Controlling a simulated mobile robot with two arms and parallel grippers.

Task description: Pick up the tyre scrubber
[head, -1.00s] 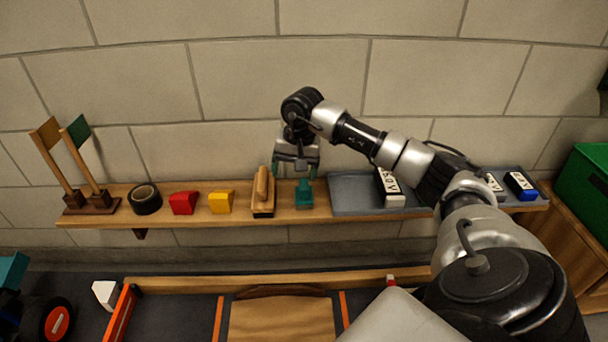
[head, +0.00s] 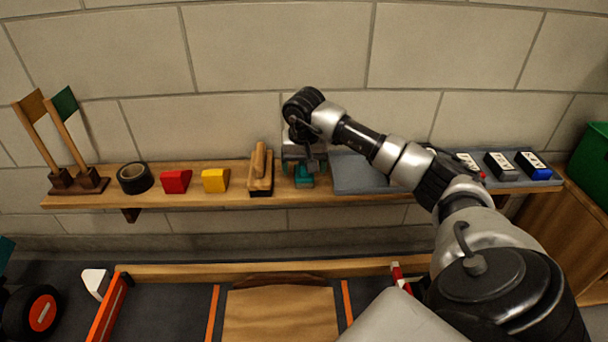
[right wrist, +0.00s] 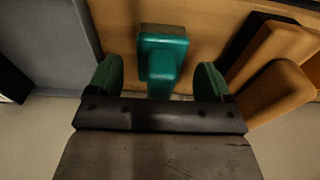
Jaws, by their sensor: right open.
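A small teal tool with a blocky top (head: 304,181), which I take to be the tyre scrubber, stands on the wooden wall shelf (head: 235,194). My right gripper (head: 304,166) is right above it, pointing down, and partly hides it. In the right wrist view the teal tool (right wrist: 162,58) lies between the two green fingers of the open gripper (right wrist: 157,80), with a gap on each side. My left gripper is not in view.
A wooden-handled block with a dark base (head: 261,176) stands close to the left of the teal tool. A grey tray (head: 355,172) is close to the right. Yellow (head: 214,180) and red (head: 175,181) blocks and black tape (head: 135,178) sit further left.

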